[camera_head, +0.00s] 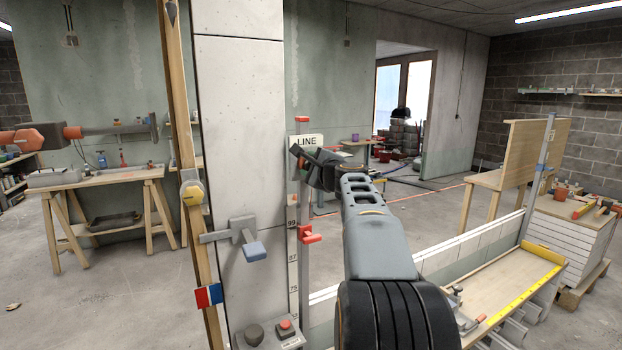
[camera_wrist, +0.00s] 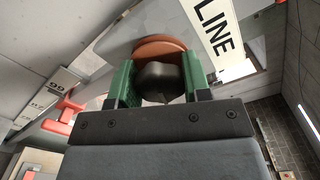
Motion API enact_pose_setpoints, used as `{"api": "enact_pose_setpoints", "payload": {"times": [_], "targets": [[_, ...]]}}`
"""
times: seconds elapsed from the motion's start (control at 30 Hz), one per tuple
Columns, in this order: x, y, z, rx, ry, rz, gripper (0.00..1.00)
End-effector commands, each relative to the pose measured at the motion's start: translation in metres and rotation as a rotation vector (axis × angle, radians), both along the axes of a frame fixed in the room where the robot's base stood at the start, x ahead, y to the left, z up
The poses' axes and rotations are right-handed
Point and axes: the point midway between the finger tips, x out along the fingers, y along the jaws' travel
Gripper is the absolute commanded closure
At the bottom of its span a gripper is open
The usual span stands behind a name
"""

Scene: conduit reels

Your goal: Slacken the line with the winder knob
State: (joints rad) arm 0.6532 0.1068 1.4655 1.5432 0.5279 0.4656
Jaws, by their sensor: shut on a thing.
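The winder knob (camera_wrist: 160,80) is a dark, rounded knob in front of an orange-brown disc (camera_wrist: 158,47) in the wrist view. My gripper (camera_wrist: 154,85) has its two green jaws on either side of the knob and is shut on it. In the head view my gripper (camera_head: 308,162) is at the pale column, just below the white LINE sign (camera_head: 306,141), and it hides the knob there. The LINE sign also shows at the right of the wrist view (camera_wrist: 218,35). The line itself cannot be made out clearly.
A red pointer (camera_head: 309,236) sits on a numbered upright rail below my gripper. A blue-handled lever (camera_head: 249,243) and a button box (camera_head: 270,335) are on the column. A yellow dial (camera_head: 192,192) is on the wooden post. A bench (camera_head: 490,290) stands at the right.

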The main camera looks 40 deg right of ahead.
Motion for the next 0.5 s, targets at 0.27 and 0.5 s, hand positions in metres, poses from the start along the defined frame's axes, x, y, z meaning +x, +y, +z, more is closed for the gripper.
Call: {"api": "enact_pose_setpoints", "payload": {"times": [0.27, 0.5], "targets": [[0.0004, 0.0002, -0.0061, -0.26, 0.035, 0.001, 0.8], [0.0005, 0.0005, -0.0058, -0.487, 0.066, 0.002, 0.8]]}}
